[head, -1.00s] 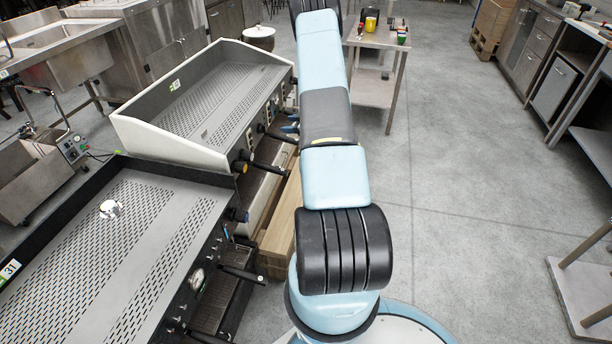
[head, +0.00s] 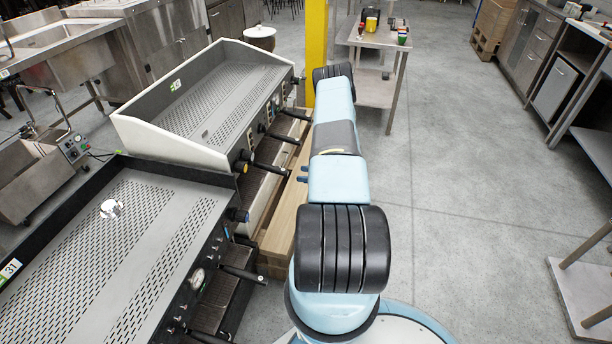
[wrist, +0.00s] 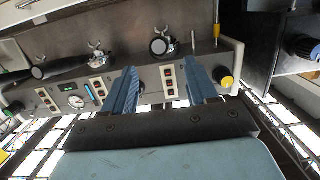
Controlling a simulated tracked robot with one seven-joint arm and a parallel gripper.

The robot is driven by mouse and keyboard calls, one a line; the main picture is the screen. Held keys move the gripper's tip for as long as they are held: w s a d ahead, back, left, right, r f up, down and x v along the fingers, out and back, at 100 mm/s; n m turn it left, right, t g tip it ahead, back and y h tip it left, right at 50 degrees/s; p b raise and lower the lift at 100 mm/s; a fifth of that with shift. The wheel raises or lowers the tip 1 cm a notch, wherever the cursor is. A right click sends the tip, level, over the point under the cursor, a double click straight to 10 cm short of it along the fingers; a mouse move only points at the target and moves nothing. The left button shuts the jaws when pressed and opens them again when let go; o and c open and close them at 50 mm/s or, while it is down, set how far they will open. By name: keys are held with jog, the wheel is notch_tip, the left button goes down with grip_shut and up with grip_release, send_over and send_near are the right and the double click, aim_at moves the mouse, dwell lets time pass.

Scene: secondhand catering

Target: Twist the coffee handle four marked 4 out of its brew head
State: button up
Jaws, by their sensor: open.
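The white-sided coffee machine (head: 150,140) has several black handles in its front. Its nearest handle (head: 270,168) sticks out toward my gripper (head: 303,173), whose blue fingertips show beside my arm. In the wrist view, my gripper's two blue fingers (wrist: 160,88) are apart, with nothing between them. A round brew head with a handle seen nearly end-on (wrist: 160,45) lies just above the finger gap in the picture. Another black handle (wrist: 60,67) sticks out to the left.
A yellow knob (wrist: 227,81) is right of the fingers. A dark second machine (head: 100,255) stands nearer, with its own handles (head: 240,273). A yellow post (head: 317,45) and a small table (head: 372,92) stand beyond. The floor (head: 470,190) on the right is clear.

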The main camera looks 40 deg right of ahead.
aim_at(282, 173)
jog(key=shift+x, duration=4.55)
jog(key=shift+w+a, duration=0.4)
jog(key=shift+w, duration=0.1)
grip_shut()
jog(key=shift+a, duration=0.15)
